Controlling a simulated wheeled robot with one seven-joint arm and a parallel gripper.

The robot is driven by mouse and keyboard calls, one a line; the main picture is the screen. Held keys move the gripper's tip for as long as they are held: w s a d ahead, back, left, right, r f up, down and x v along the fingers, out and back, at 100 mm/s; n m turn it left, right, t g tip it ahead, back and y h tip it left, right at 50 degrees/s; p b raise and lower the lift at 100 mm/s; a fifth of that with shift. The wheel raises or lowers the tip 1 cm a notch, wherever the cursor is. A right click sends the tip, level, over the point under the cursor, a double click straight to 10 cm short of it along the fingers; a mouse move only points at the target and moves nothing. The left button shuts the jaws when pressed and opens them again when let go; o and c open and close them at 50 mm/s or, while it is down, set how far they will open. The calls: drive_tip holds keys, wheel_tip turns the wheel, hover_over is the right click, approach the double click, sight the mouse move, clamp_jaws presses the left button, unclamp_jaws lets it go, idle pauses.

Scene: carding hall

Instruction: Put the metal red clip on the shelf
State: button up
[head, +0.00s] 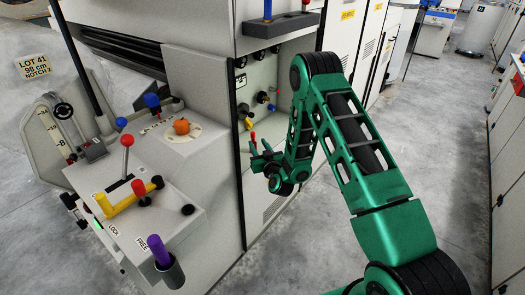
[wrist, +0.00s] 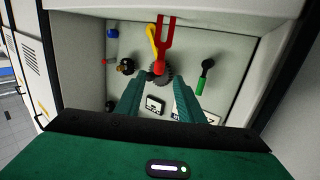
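My gripper (head: 262,158) is in front of an open recess in the machine's side. In the wrist view its two green fingers (wrist: 158,82) are apart, with no object clearly held between them. A red two-pronged piece (wrist: 167,35), which looks like the clip, shows beyond the fingertips against the recess's back wall. A red rounded part (wrist: 158,68) lies at its lower end, by a dark toothed wheel. Whether they are joined is unclear. In the head view a small red piece (head: 252,136) shows by the fingertips. A dark ledge (head: 262,29), perhaps the shelf, is above the recess.
A yellow piece (wrist: 152,38) is beside the red prongs. A green-handled tool (wrist: 204,76), a blue knob (wrist: 112,32) and dark knobs are on the back wall. The recess walls are close around. A control console (head: 185,165) with levers stands left; floor is clear right.

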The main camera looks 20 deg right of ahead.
drive_tip(key=shift+s+d+r, duration=0.1)
drive_tip(key=shift+s+r, duration=0.05)
drive_tip(key=shift+s, duration=1.4)
